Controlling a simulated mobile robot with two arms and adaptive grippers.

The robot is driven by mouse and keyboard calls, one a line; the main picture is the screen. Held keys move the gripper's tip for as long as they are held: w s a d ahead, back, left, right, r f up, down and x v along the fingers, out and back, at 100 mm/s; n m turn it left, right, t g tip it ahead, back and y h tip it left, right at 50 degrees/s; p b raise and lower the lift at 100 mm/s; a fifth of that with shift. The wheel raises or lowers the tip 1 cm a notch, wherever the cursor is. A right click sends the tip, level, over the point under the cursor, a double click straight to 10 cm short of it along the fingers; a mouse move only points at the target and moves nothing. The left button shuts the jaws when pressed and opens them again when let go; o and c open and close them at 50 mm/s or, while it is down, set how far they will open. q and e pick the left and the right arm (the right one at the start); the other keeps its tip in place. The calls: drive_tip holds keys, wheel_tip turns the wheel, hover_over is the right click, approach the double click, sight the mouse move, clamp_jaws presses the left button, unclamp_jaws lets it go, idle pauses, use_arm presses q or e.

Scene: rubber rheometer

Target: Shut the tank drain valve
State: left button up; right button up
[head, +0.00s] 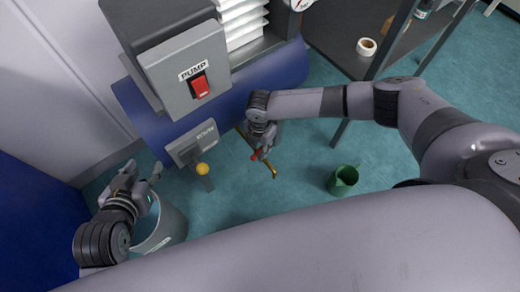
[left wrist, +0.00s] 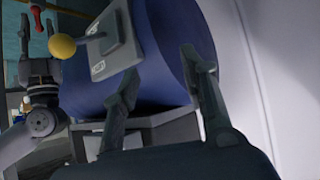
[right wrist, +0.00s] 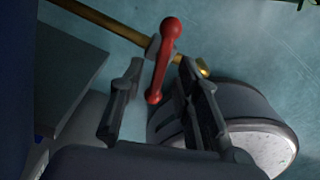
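The drain valve is a brass pipe (head: 272,170) with a red lever (head: 255,155), low beside the blue tank (head: 285,70). In the right wrist view the red lever (right wrist: 163,60) lies at an angle across the brass pipe (right wrist: 115,25). My right gripper (head: 264,150) is at the lever. In its wrist view the two fingers (right wrist: 160,95) stand apart, with the lever's lower end between them and a gap visible on the left. Contact cannot be told. My left gripper (head: 148,172) is open and empty at the left, above a grey bucket (head: 172,222).
A yellow-knobbed lever (head: 202,169) sticks out from a grey plate on the tank. A pump box with a red switch (head: 200,87) is above. A green bucket (head: 343,180) stands on the floor at right. A dark table (head: 340,35) holds a tape roll (head: 366,47).

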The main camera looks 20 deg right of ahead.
drive_tip(key=shift+f+b, duration=0.35)
drive_tip(key=shift+f, duration=0.8)
use_arm(q)
drive_tip(key=w+r+t, duration=0.1)
drive_tip(key=w+d+r+t, duration=0.1)
drive_tip(key=r, duration=0.1)
drive_tip(key=shift+w+d+r+t+h, duration=0.1)
drive_tip(key=shift+w+t+h, duration=0.2)
drive_tip(key=shift+w+h, duration=0.1)
use_arm(e)
clamp_jaws()
